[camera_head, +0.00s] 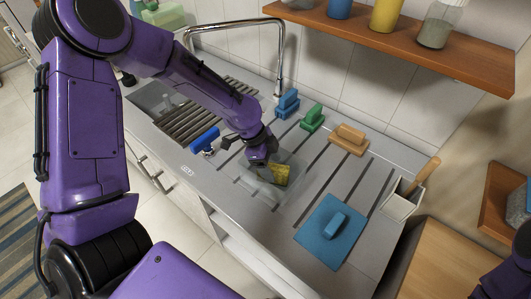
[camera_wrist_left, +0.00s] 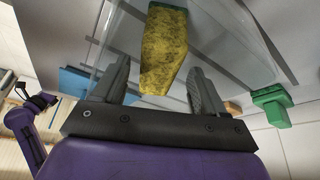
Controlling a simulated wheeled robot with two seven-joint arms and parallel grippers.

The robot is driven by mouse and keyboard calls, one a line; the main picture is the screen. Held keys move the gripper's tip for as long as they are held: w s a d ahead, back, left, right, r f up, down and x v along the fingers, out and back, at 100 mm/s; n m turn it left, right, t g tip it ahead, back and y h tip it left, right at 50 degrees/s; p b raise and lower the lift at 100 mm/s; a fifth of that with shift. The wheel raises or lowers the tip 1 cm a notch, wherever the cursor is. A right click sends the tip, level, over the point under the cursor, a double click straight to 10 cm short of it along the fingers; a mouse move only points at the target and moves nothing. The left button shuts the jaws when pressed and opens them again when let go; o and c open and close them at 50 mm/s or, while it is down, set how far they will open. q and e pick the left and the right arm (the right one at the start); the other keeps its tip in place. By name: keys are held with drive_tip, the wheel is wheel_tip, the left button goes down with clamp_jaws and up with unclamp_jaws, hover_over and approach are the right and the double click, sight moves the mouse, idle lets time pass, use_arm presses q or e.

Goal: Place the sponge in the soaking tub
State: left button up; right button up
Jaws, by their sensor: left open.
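The yellow sponge with a green edge (camera_head: 280,174) is at the clear soaking tub (camera_head: 258,193) on the grey counter. In the left wrist view the sponge (camera_wrist_left: 163,55) lies against the tub's see-through walls (camera_wrist_left: 232,45), seemingly inside. My left gripper (camera_head: 262,162) is open, pointing down at the sponge. In the wrist view its two fingers (camera_wrist_left: 158,85) stand apart on either side of the sponge's near end, with gaps. Whether the sponge rests on the tub's floor cannot be told. My right gripper (camera_wrist_left: 38,101) shows small and dark at the left of the wrist view.
A sink with a slatted rack (camera_head: 207,108) and tap lies to the left. A blue item (camera_head: 204,139) sits beside it. Blue (camera_head: 288,103), green (camera_head: 312,117) and orange (camera_head: 348,139) handled blocks line the back. A blue handled plate (camera_head: 331,231) lies right. A wooden shelf (camera_head: 400,38) overhangs.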

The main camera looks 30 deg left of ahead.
use_arm(q)
drive_tip(key=v, duration=1)
drive_tip(key=shift+r+b, duration=0.2)
drive_tip(key=shift+b, duration=0.15)
